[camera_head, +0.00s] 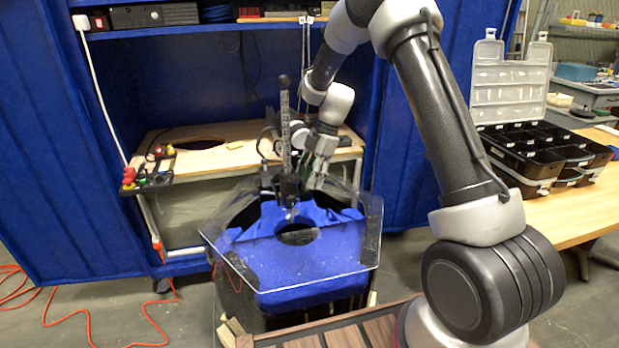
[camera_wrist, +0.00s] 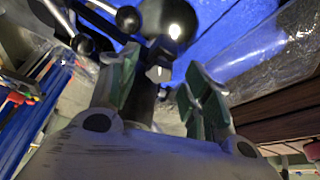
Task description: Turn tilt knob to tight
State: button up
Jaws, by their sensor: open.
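The trolling-motor thruster (camera_head: 285,135) stands upright at the back of the clear tank, with its ruled shaft and black top ball. My gripper (camera_head: 316,172) is at its right side, close to the clamp bracket, fingers pointing down. In the wrist view my gripper (camera_wrist: 162,75) is open, with green-padded fingers on either side of a dark knob-like part (camera_wrist: 160,60) with a bright tip. I cannot tell whether this is the tilt knob or whether the fingers touch it. Two ball-ended levers (camera_wrist: 128,19) show beyond the left finger. The tilt knob is not clear in the head view.
The tank (camera_head: 318,268) has a transparent rim and blue lining. A black organizer case (camera_head: 535,155) lies on the right table. Orange cable (camera_head: 90,318) runs over the floor at left.

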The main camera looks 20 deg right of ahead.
jog(key=shift+f, duration=0.1)
jog(key=c, duration=1)
jog(key=shift+c, duration=0.2)
jog(key=shift+s+m, duration=0.1)
jog(key=shift+m, duration=0.2)
jog(key=m+t, duration=0.1)
jog(key=m, duration=0.2)
jog(key=shift+s+t, duration=0.15)
jog(key=shift+t, duration=0.15)
jog(key=shift+s+m+t, duration=0.15)
jog(key=shift+m+t, duration=0.55)
jog(key=shift+m, duration=1.2)
jog(key=o, duration=1)
